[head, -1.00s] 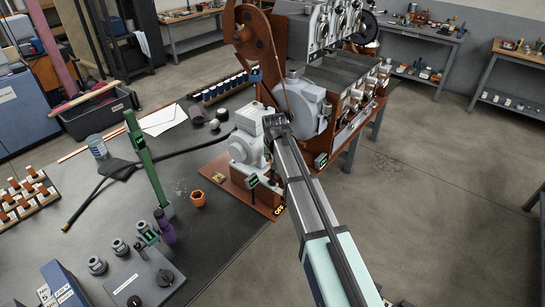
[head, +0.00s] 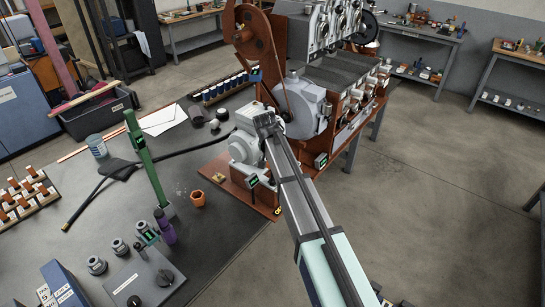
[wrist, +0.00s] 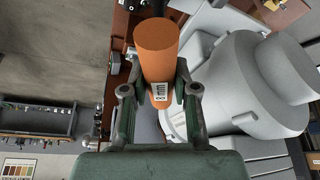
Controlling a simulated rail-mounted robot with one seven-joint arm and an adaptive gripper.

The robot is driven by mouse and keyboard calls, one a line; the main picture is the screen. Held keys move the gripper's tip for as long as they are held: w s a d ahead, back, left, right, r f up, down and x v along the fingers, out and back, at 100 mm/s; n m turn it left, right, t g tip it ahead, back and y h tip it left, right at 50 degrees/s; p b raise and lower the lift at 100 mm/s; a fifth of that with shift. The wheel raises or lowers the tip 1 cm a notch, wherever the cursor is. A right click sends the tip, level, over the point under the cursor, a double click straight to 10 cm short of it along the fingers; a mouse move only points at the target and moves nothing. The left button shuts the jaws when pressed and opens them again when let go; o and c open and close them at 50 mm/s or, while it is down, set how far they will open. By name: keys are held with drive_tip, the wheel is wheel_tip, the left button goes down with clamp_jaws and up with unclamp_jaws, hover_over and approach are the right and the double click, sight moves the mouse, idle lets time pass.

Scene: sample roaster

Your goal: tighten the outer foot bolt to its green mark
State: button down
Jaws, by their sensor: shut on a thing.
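In the wrist view my gripper (wrist: 158,88) is shut on an orange cylindrical tool (wrist: 156,38) marked 8 mm. The tool sits between the two green fingers. The grey motor (wrist: 250,82) is close on the right of the tool in that view. In the head view the motor (head: 242,149) stands on a reddish-brown base (head: 215,171), with my arm reaching over its right side. My arm hides the fingers and tool there. I cannot make out the outer foot bolt or its green mark, nor whether the tool touches a bolt.
The roaster's grey drum housing (head: 308,108) and belt wheel (head: 253,35) stand just behind the motor. The floor at right is open.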

drive_tip(key=m+h, duration=0.1)
drive_tip(key=m, duration=0.1)
drive_tip(key=shift+w+m, duration=0.1)
drive_tip(key=shift+m, duration=0.2)
drive_tip(key=shift+m+g, duration=0.3)
drive_tip(key=shift+m, duration=0.3)
drive_tip(key=shift+b, duration=0.3)
drive_tip(key=shift+a+m+h, duration=0.1)
drive_tip(key=shift+m+h, duration=0.4)
drive_tip(key=shift+m, duration=0.4)
drive_tip(key=shift+m+g+h, duration=0.3)
drive_tip(key=shift+m+g, duration=0.2)
drive_tip(key=shift+m, duration=0.5)
drive_tip(key=shift+b, duration=0.3)
